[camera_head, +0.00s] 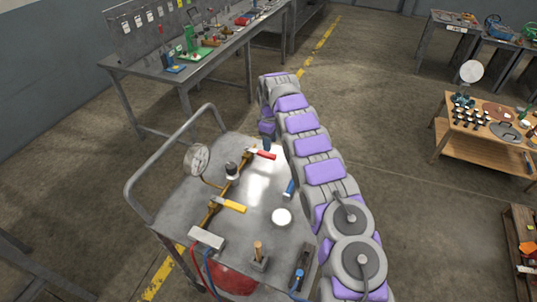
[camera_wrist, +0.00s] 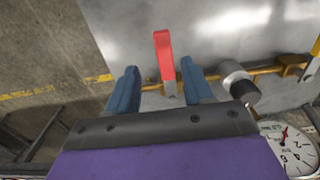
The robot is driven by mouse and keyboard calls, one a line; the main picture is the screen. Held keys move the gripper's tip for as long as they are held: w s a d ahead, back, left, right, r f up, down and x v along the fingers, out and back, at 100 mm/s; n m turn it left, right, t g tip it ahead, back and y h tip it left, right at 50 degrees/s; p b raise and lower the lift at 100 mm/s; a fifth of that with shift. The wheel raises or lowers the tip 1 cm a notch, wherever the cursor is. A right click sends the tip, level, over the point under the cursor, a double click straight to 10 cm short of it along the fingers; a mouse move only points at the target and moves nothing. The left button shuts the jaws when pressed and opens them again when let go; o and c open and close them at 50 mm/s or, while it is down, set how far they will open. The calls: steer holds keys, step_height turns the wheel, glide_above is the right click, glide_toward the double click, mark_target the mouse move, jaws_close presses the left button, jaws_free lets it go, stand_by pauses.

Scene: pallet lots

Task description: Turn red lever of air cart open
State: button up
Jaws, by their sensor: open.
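The red lever (camera_head: 262,153) sits at the far end of the brass pipe (camera_head: 233,178) on the air cart (camera_head: 185,200). In the wrist view the red lever (camera_wrist: 163,52) stands roughly across the pipe (camera_wrist: 267,73), its red handle pointing up the picture. My gripper (camera_wrist: 158,88) is open, its two blue fingers on either side of the lever's grey lower part. The right finger looks close to the lever; contact cannot be told. In the head view my gripper (camera_head: 267,143) is mostly hidden behind my arm, just above the lever.
A yellow lever (camera_head: 229,205), a pressure gauge (camera_head: 197,160) and a grey knob (camera_head: 232,169) are along the pipe. The cart's tubular handle (camera_head: 148,185) rises at left. A workbench (camera_head: 150,62) stands behind; a wooden table (camera_head: 470,152) is at right, with open floor between.

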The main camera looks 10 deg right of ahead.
mark_target(267, 154)
steer(key=f, duration=0.2)
steer(key=a+f+b, duration=0.1)
steer(key=f, duration=0.2)
steer(key=shift+a+f, duration=0.1)
steer(key=shift+a, duration=0.1)
steer(key=shift+a+f, duration=0.3)
steer(key=shift+f, duration=0.05)
steer(key=shift+d, duration=0.8)
steer(key=shift+c, duration=1.3)
steer(key=shift+a, duration=0.5)
steer(key=c, duration=0.5)
jaws_close()
steer(key=shift+d, duration=0.15)
